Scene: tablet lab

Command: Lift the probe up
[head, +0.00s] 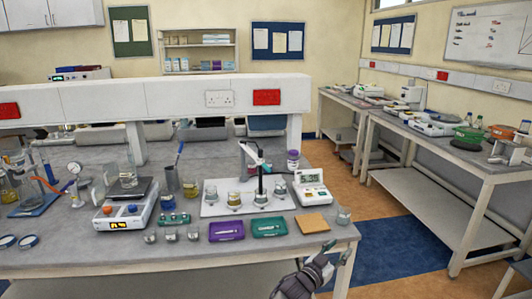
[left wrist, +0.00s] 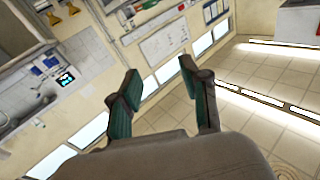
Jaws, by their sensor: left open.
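The dark probe (head: 261,182) stands upright on the pale tray (head: 215,209), below a light holder arm. Its lower end is at a small beaker (head: 261,200); I cannot tell how deep it sits. The white meter (head: 311,188), reading about 5.35, stands just right of it. My left gripper (head: 334,252) is at the front right edge of the bench, in front of and to the right of the probe, well apart from it. In the left wrist view its two green-padded fingers (left wrist: 160,72) are spread with nothing between them. The probe is not clear in that view.
Several small beakers stand around the probe on the tray. Purple (head: 227,231) and green (head: 270,227) boxes and an orange-brown pad (head: 312,223) lie along the front. A small beaker (head: 344,215) stands near the right edge. A white shelf unit (head: 180,98) rises behind.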

